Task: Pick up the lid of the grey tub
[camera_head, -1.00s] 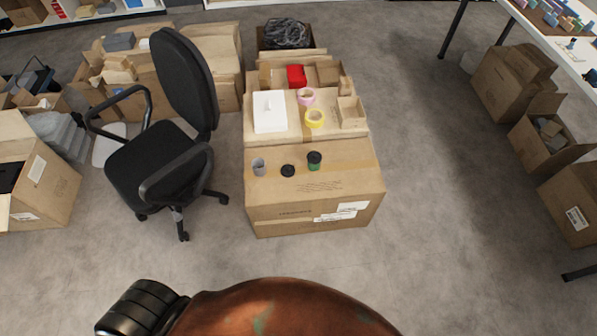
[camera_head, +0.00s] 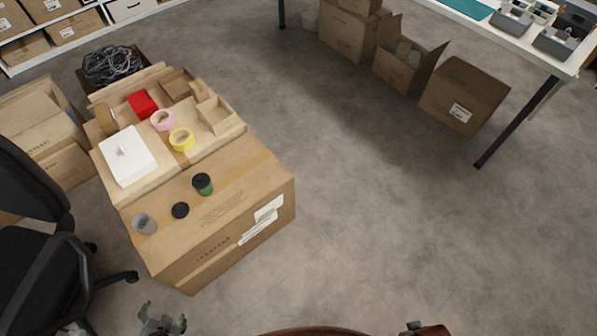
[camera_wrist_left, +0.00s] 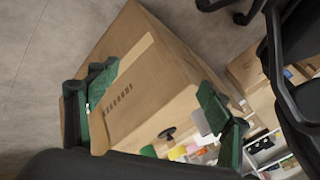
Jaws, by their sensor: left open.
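The grey tub (camera_head: 144,223) stands near the left front corner of the top of a large closed carton (camera_head: 235,205). A flat black round lid (camera_head: 180,210) lies beside it, apart from it. A green cup with a black top (camera_head: 203,184) stands right of the lid. My left gripper (camera_head: 162,322) is low at the bottom edge, in front of the carton and apart from it, open and empty. In the left wrist view its fingers (camera_wrist_left: 158,108) are spread before the carton, and the black lid (camera_wrist_left: 167,132) looks small beyond. Only a sliver of my right gripper (camera_head: 412,327) shows.
A black office chair (camera_head: 40,250) stands close to the carton's left. Behind are a white box (camera_head: 127,156), yellow tape (camera_head: 182,139), pink tape (camera_head: 162,120) and a red box (camera_head: 142,103). The floor at right is clear up to the table (camera_head: 490,150).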

